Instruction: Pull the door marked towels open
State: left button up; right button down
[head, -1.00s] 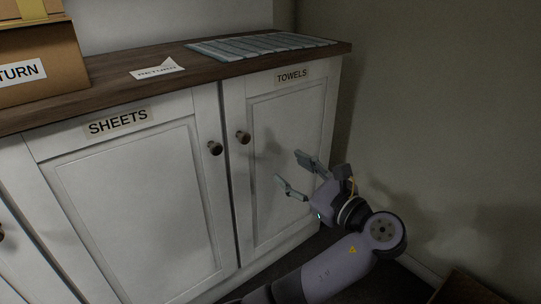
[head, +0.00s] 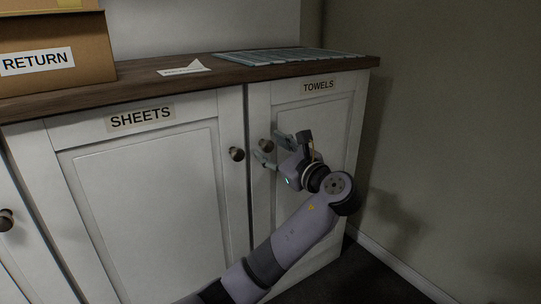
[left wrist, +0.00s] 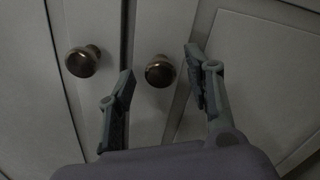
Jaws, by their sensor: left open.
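The white door marked towels (head: 335,120) is the right-hand cabinet door in the head view and is shut. Its round dark knob (head: 265,145) sits near its left edge; in the left wrist view the knob (left wrist: 160,71) shows between the fingertips, a little beyond them. My left gripper (head: 270,147) is open, with its fingers pointing at this knob. I cannot tell from the pictures whether a finger touches it. My right gripper is not in view.
The door marked sheets (head: 150,200) is shut on the left, and its knob (head: 236,154) is close to the towels knob. A box (head: 50,55) and a slatted mat (head: 290,55) sit on the wooden top. A wall (head: 450,130) stands close on the right.

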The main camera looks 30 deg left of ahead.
pick_arm(q)
jog(key=shift+w+a, duration=0.2)
jog(key=shift+a, duration=0.35)
grip_shut()
dwell(0.5)
